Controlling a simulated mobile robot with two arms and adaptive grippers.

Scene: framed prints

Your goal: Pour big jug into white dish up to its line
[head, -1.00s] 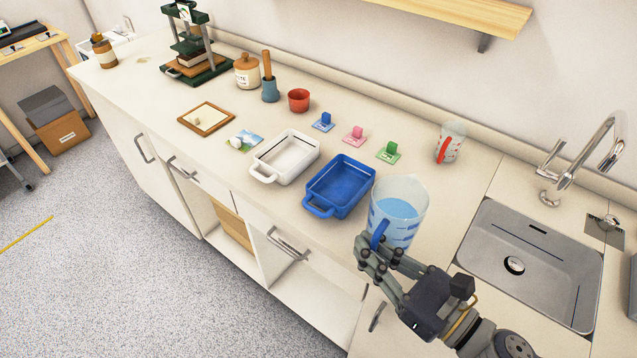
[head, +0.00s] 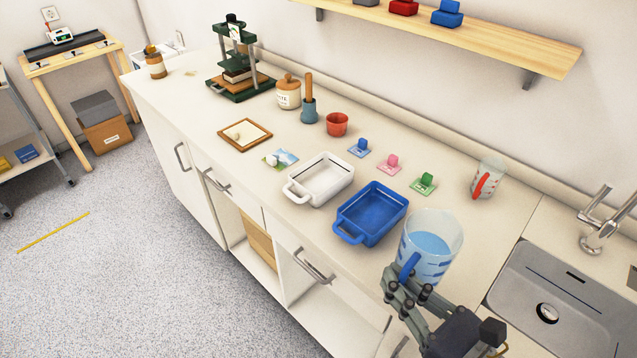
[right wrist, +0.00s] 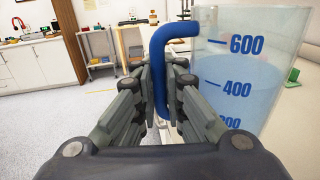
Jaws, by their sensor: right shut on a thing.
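The big jug (head: 432,250) is clear, with blue marks, a blue handle and bluish liquid inside. It is near the counter's front edge, right of the blue dish, and looks upright; I cannot tell whether it touches the counter. My right gripper (head: 406,290) is shut on its handle, which also shows between the fingers in the right wrist view (right wrist: 160,75). The marks 600 and 400 face that camera. My left gripper is not in view.
The blue dish (head: 371,214) stands between jug and white dish. A small jug with a red handle (head: 488,179) stands behind, near the sink (head: 560,300). Small blue, pink and green tags (head: 424,183), a red cup (head: 337,124) and a framed board (head: 245,134) are farther back.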

